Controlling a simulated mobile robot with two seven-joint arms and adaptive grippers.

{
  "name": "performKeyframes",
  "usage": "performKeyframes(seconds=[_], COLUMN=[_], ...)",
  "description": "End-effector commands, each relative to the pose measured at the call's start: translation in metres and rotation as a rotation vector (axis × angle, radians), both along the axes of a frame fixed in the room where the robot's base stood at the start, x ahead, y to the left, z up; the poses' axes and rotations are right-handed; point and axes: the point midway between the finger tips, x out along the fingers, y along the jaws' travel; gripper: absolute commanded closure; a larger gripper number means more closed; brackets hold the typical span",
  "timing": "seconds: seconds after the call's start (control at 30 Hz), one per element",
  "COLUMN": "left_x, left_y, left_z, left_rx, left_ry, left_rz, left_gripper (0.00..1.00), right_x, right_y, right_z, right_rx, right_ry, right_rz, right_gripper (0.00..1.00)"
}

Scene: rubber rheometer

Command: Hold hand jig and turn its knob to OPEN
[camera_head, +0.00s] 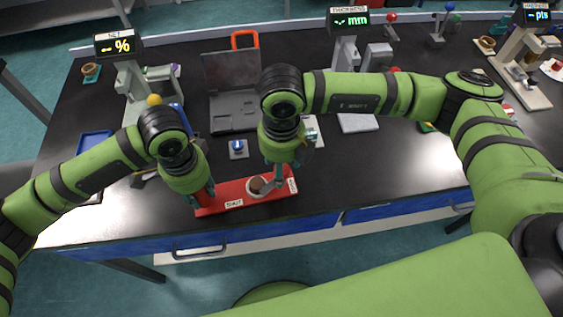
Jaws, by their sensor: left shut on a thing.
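The hand jig (216,206) is a long red block lying near the front edge of the black table. A white label that seems to read SHUT is on its front, and another, too small to read, is at its right end. My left gripper (204,197) is shut on the left end of the jig. The round knob (256,186), brownish with a pale rim, sits on the jig right of its middle. My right gripper (275,182) points down at the right side of the knob. Its fingers are partly hidden by its own wrist, so I cannot tell whether they grip.
A grey open laptop-like device (233,108) stands behind the jig. A small blue-topped piece (238,148) lies between them. A "%" display instrument (128,80) is back left, a "mm" one (345,50) back right. A blue tray (93,143) is at left.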

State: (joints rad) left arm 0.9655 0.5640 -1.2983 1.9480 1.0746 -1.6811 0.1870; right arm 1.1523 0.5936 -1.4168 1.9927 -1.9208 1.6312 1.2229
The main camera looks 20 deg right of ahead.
Motion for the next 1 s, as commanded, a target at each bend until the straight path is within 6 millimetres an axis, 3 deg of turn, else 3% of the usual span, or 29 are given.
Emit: performKeyframes(seconds=[0.13,0.27,0.3,0.67,1.0], left_x=[-0.0004,-0.0004,-0.0004,-0.0004,-0.0004], left_y=[-0.0004,-0.0004,-0.0004,-0.0005,-0.0005], left_z=[-0.0003,-0.0003,-0.0003,-0.0002,-0.0001], left_rx=[0.0,0.0,0.0,-0.001,-0.001], left_ry=[0.001,0.001,0.001,0.0,0.0], left_rz=[-0.001,-0.001,-0.001,-0.001,-0.001], left_gripper=[1.0,1.0,1.0,1.0,1.0], right_x=[-0.0001,-0.0001,-0.0001,-0.0002,-0.0006], right_y=[0.0001,0.0001,0.0001,0.0002,0.0003], right_z=[0.0,0.0002,0.0002,0.0,-0.0001], right_rx=[0.0,0.0,0.0,0.0,0.0], right_ry=[0.0,0.0,0.0,0.001,0.002], right_rz=[0.0,0.0,0.0,0.029,0.236], right_gripper=[0.42,0.94,0.99,0.99,0.99])
